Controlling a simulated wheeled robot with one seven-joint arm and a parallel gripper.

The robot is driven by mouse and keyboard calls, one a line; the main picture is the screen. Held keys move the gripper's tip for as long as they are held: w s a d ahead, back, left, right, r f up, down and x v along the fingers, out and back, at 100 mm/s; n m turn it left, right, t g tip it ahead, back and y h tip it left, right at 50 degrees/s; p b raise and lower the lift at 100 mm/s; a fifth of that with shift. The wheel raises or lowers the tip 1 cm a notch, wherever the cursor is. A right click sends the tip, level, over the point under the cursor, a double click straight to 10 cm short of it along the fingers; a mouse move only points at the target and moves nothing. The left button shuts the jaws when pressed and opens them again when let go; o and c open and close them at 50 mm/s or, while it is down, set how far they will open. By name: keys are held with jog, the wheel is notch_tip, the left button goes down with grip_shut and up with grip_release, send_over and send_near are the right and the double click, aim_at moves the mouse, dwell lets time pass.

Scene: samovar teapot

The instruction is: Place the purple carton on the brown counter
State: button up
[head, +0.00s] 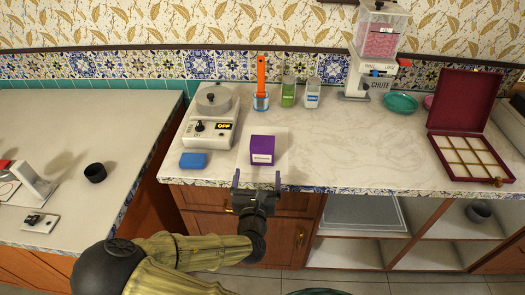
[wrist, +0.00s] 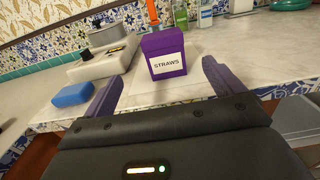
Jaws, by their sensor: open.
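The purple carton (head: 262,149) stands upright on a pale mat (head: 243,160) near the front edge of the marble-topped counter (head: 350,150) with brown cabinet fronts. In the wrist view the carton (wrist: 164,45) shows a white label reading "STRAWS". My gripper (head: 257,181) is open and empty at the counter's front edge. Its two purple fingers point toward the carton, one to each side in the wrist view, with a gap before it. No brown countertop is clearly seen.
A blue sponge-like block (head: 193,160) and a scale-like device (head: 210,120) with a pot are left of the carton. An orange-handled tool in a glass (head: 261,95) and two bottles (head: 300,93) stand behind. Counter space to the right is clear up to the maroon box (head: 463,150).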

aim_at(261, 152)
jog(key=w, duration=1)
jog(key=shift+w+d+p, duration=0.15)
jog(key=shift+d+p, duration=0.05)
jog(key=shift+p, duration=0.2)
jog(key=shift+w, duration=0.1)
jog(key=w, duration=0.4)
jog(key=shift+d+p, duration=0.4)
jog(key=shift+w, duration=0.5)
jog(key=shift+c, duration=0.2)
jog(key=c, duration=1.2)
notch_tip(261, 152, up, 10)
jog(key=shift+r, duration=0.1)
